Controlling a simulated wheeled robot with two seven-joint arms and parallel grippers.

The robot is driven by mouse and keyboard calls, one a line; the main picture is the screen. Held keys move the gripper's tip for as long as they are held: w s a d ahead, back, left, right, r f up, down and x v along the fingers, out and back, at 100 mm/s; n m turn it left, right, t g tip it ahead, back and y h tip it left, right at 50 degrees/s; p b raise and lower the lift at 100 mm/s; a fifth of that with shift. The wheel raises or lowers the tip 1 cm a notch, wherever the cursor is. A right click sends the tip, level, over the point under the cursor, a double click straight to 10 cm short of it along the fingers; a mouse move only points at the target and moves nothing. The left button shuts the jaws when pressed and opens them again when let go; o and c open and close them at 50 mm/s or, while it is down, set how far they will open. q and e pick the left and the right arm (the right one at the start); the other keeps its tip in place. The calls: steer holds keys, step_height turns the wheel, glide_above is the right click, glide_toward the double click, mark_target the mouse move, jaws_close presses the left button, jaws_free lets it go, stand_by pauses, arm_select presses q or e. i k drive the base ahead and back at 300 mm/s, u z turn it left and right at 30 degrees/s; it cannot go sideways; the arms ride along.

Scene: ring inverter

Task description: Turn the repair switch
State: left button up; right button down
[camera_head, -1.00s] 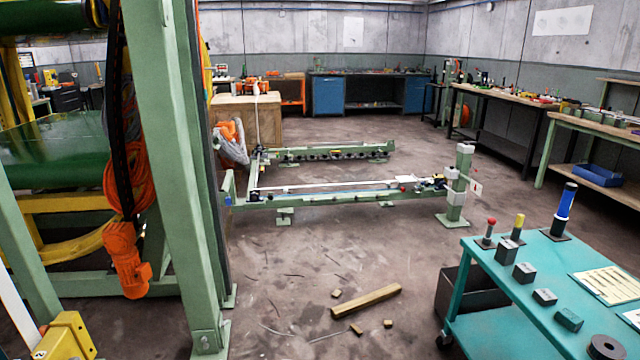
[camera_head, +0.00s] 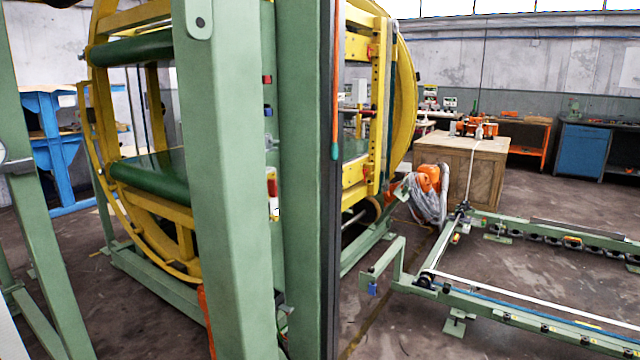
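No part that I can name for sure as the repair switch shows in the head view. The ring inverter shows as a large yellow ring (camera_head: 403,100) with green rollers (camera_head: 145,172), partly hidden behind thick green posts (camera_head: 225,200). On the side of a post are small red and blue parts (camera_head: 267,111) and a red and white part (camera_head: 273,192). They are too small to tell what they are. Neither of my grippers is in view.
A low green conveyor frame (camera_head: 455,290) stands on the floor at the right. A wooden crate (camera_head: 455,165) and an orange motor-like part (camera_head: 430,178) are behind it. A blue stand (camera_head: 55,140) is at the left.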

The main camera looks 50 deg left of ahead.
mark_target(272, 187)
steer(key=i, duration=1.15)
steer(key=u, duration=2.5)
steer(key=k, duration=0.5)
steer(key=u, duration=0.7)
steer(key=i, duration=0.45)
steer(key=u, duration=0.15)
